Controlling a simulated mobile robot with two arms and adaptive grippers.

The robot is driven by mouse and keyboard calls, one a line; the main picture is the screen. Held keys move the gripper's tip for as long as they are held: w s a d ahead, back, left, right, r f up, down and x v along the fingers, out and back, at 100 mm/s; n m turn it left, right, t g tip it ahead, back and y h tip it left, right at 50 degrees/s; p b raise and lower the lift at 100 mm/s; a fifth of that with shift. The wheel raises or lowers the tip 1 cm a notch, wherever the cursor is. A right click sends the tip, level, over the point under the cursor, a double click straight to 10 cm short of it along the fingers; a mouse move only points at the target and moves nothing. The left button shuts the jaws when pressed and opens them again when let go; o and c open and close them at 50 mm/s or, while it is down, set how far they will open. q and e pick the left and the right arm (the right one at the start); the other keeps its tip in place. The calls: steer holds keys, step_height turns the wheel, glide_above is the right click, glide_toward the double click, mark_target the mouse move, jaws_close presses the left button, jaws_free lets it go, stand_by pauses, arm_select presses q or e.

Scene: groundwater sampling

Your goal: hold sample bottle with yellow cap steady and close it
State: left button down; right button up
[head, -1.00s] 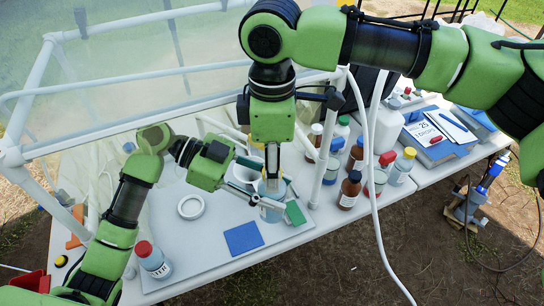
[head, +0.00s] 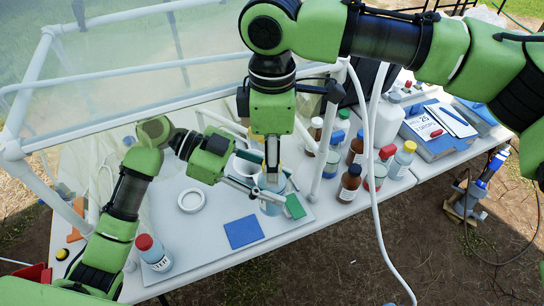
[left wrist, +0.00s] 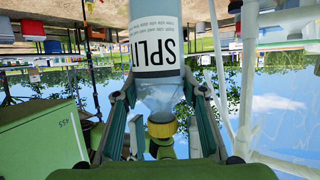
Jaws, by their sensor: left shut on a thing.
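The sample bottle (head: 272,205) stands at the front of the grey work mat. In the left wrist view it is a clear bottle (left wrist: 158,88) with a white label reading "SPLIT", and that picture is upside down. Its yellow cap (left wrist: 162,128) is at the neck. My left gripper (head: 264,195) reaches in from the left and is shut around the bottle's body; its fingers show on both sides (left wrist: 160,105). My right gripper (head: 272,165) points straight down over the bottle top. Its fingers are at the cap, but whether they grip it is unclear.
A green block (head: 295,206) lies close beside the bottle. A blue pad (head: 243,232) and a white ring (head: 191,200) lie on the mat. A red-capped bottle (head: 154,254) is at front left. Several bottles stand right of a white frame post (head: 325,150). A white hose (head: 376,200) hangs in front.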

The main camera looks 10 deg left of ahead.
step_height(320, 180, up, 12)
stand_by(0.6)
stand_by(0.5)
